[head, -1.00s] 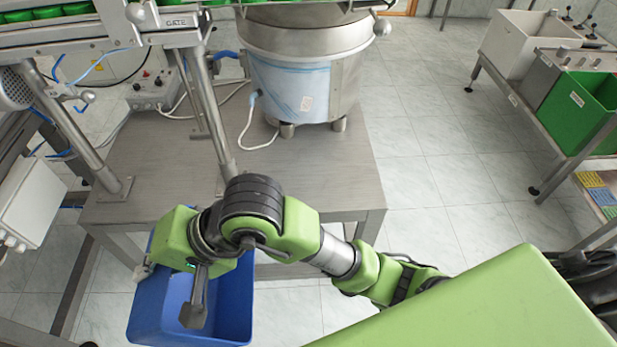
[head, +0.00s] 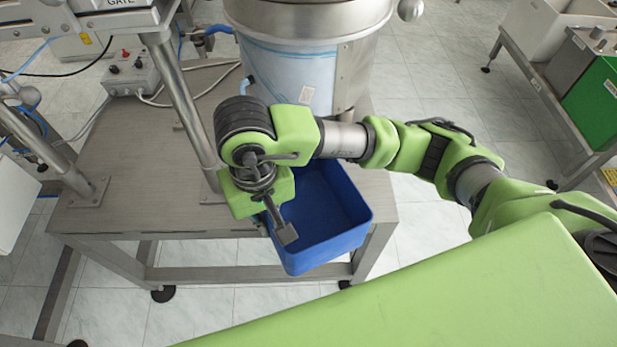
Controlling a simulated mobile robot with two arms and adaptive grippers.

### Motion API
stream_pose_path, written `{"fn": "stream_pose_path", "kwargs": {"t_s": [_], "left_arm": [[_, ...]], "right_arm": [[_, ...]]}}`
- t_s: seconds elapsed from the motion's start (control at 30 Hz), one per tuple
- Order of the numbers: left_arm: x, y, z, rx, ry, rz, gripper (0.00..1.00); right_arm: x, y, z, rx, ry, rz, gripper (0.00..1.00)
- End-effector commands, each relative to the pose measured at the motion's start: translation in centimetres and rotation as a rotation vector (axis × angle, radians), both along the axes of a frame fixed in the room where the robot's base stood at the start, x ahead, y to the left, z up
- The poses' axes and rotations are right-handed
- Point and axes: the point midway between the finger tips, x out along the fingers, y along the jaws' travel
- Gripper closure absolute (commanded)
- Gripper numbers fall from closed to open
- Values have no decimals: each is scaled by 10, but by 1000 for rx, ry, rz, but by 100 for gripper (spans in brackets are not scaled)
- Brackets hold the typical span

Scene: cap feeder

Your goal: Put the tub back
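The tub (head: 318,250) is a blue, open-topped box and looks empty inside. It hangs upright over the front right part of the steel table, overlapping the table's front edge in the picture. I cannot tell whether it touches the table. My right gripper (head: 277,230) is at the tub's left wall, with one grey finger showing inside the tub. The other finger is mostly hidden. It is shut on the tub's rim. My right arm reaches across above the tub and hides part of its back. My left gripper is not in view.
A steel bowl feeder (head: 305,65) stands on the table (head: 140,190) just behind the tub. Steel posts (head: 185,100) and a control box (head: 130,72) stand to the left. Floor between is clear.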

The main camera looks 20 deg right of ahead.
Motion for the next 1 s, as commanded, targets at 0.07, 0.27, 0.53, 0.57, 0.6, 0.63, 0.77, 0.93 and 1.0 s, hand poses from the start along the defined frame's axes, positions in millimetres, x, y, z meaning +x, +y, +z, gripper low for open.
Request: {"fn": "stream_pose_path", "kwargs": {"t_s": [0.07, 0.27, 0.53, 0.57, 0.6, 0.63, 0.77, 0.93, 1.0], "left_arm": [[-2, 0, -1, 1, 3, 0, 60], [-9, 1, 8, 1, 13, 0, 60], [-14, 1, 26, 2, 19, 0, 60], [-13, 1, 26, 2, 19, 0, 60], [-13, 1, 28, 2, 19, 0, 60], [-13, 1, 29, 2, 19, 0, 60], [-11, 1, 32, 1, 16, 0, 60], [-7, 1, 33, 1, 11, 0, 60], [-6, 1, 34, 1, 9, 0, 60]], "right_arm": [[4, -8, 1, -10, -3, -5, 100], [32, -19, -7, -15, 2, -13, 100], [96, -34, -37, -14, 2, -11, 100], [99, -35, -46, -14, 4, -11, 100], [106, -36, -54, -14, 4, -10, 100], [110, -38, -60, -16, 4, -10, 100], [126, -41, -80, -13, 0, -7, 100], [135, -42, -91, -12, -2, -5, 100], [138, -44, -95, -13, -1, -6, 100]]}}
